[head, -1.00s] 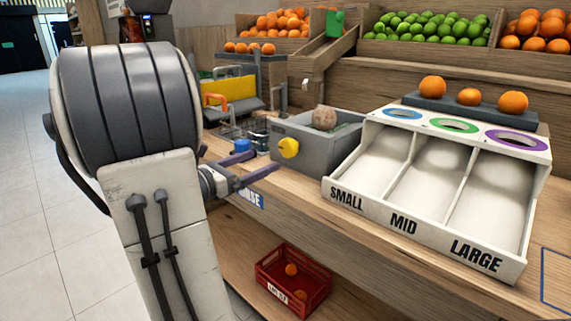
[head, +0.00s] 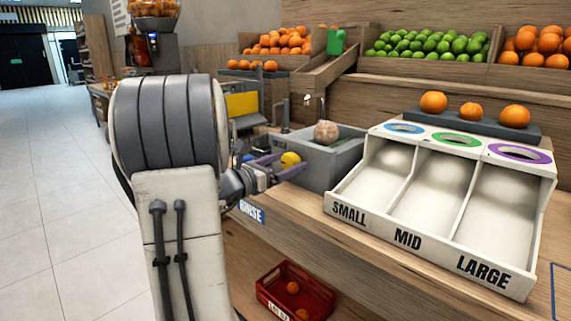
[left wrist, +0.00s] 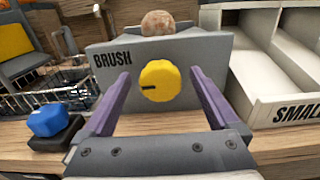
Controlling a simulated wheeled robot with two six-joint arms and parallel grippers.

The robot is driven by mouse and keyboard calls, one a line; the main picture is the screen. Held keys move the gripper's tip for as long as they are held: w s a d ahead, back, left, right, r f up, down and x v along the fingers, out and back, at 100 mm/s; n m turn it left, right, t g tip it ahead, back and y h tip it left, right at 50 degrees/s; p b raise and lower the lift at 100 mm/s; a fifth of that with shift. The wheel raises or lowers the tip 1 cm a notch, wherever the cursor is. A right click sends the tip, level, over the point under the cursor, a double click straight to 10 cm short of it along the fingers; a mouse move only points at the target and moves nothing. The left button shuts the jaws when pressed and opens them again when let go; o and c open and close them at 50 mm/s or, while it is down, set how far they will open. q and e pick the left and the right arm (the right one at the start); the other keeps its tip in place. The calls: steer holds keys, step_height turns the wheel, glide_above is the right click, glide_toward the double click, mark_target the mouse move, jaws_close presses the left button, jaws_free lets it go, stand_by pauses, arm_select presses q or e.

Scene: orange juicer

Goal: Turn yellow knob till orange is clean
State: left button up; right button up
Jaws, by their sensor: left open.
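The yellow knob (left wrist: 160,81) is on the front of the grey box marked BRUSH (left wrist: 215,55); its dark pointer mark points left in the left wrist view. In the head view the knob (head: 290,160) shows beside my fingers. My left gripper (left wrist: 160,85) is open, with its two purple fingers on either side of the knob; I cannot tell whether they touch it. It also shows in the head view (head: 283,166). A dull, brownish orange (head: 326,133) sits in the top of the box; its top shows in the left wrist view (left wrist: 157,22). My right gripper is out of view.
A white sorting tray (head: 345,213) marked SMALL, MID and LARGE stands right of the box. In the left wrist view, a blue knob (left wrist: 47,119) and a wire basket (left wrist: 30,97) are at left. A red crate (head: 262,288) sits below.

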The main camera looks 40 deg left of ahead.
arm_select(q)
steer(key=c, duration=1.4)
steer(key=shift+o, duration=0.2)
steer(key=shift+f+m+b, duration=0.15)
steer(key=shift+m+b, duration=0.15)
steer(key=shift+b, duration=0.4)
steer(key=m+b, duration=0.3)
steer(key=b, duration=0.2)
steer(key=m+b, duration=0.3)
steer(key=b, duration=0.2)
steer(key=m+b, duration=0.4)
steer(key=b, duration=0.1)
steer(key=shift+d+f, duration=0.25)
steer(key=shift+r+m+b, duration=0.15)
steer(key=shift+m+b, duration=0.65)
steer(key=shift+b, duration=0.15)
steer(key=o, duration=1.4)
steer(key=shift+c, duration=0.2)
steer(key=shift+r, duration=0.1)
steer(key=shift+s, duration=0.1)
